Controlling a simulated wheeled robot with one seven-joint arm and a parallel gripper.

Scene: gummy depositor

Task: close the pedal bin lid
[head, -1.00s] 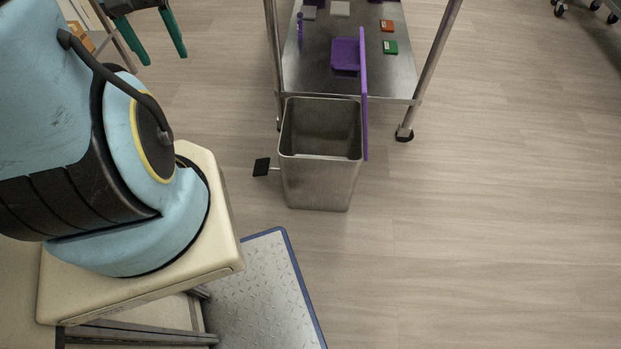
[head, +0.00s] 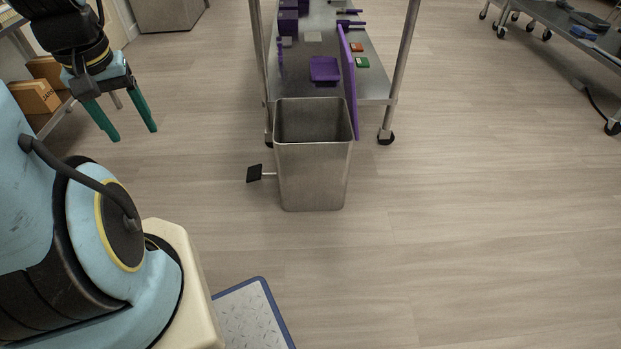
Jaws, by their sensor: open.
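The pedal bin (head: 312,180) is a grey metal box with an open top, standing on the floor in the middle of the head view. Its purple lid (head: 348,85) stands upright along the bin's right edge, so the bin is open. A black pedal (head: 255,173) sticks out at the bin's left on a thin rod. My gripper (head: 120,120), with two green fingers, is at the upper left, open and empty. It is to the left of the bin and well apart from it.
A metal cart (head: 380,75) stands just behind the bin, with a purple tray (head: 325,68) and small items on its shelf. Cardboard boxes (head: 35,96) sit at the left. A blue-edged plate (head: 250,315) lies in front.

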